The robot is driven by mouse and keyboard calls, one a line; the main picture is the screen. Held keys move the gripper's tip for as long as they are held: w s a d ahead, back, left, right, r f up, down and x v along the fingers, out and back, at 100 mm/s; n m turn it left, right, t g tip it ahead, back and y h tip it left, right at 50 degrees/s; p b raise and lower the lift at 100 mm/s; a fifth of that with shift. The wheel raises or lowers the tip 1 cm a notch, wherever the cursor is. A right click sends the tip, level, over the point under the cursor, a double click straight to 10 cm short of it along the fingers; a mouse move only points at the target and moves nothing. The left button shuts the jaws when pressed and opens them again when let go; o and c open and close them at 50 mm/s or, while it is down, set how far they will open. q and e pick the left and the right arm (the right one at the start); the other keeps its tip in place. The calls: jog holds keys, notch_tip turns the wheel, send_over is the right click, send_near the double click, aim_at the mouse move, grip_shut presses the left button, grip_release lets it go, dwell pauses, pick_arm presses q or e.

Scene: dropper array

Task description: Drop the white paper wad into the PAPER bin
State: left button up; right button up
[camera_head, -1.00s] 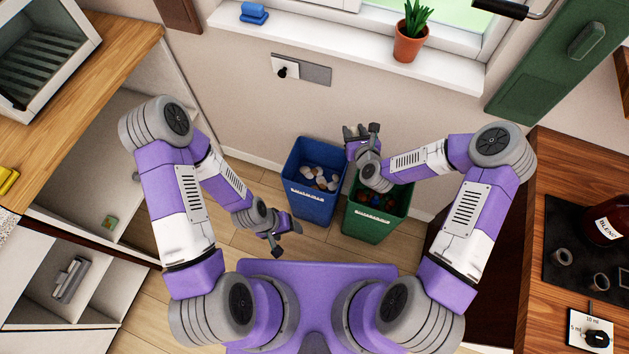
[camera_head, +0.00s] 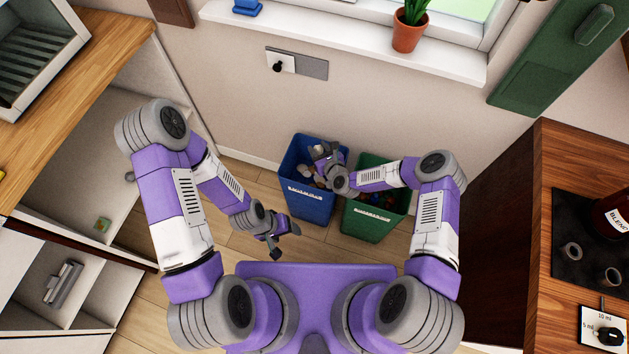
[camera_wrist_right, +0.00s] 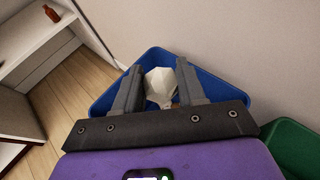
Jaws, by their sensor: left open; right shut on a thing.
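The white paper wad (camera_wrist_right: 160,82) shows in the right wrist view between the fingers of my right gripper (camera_wrist_right: 157,88), which is shut on it. In the head view my right gripper (camera_head: 325,152) is over the blue bin (camera_head: 309,203), pointing toward its back; the wad cannot be made out there. In the wrist view the blue bin (camera_wrist_right: 225,82) lies below and around the wad. The bin's front label is too small to read. My left gripper (camera_head: 284,240) is open and empty, in front of the blue bin.
A green bin (camera_head: 370,226) with dark and red contents stands directly right of the blue bin, and my right forearm passes over it. A wall with a window sill (camera_head: 340,38) is behind. Open shelves (camera_head: 95,150) are at left, a wooden counter (camera_head: 570,180) at right.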

jog(key=shift+f+b, duration=0.65)
jog(key=shift+f, duration=0.85)
jog(key=shift+r, duration=0.1)
jog(key=o, duration=1.1)
jog(key=p+v, duration=0.2)
jog(key=v, duration=0.5)
jog(key=shift+s+d+r, duration=0.1)
jog(key=shift+s+d, duration=0.05)
jog(key=shift+s, duration=0.05)
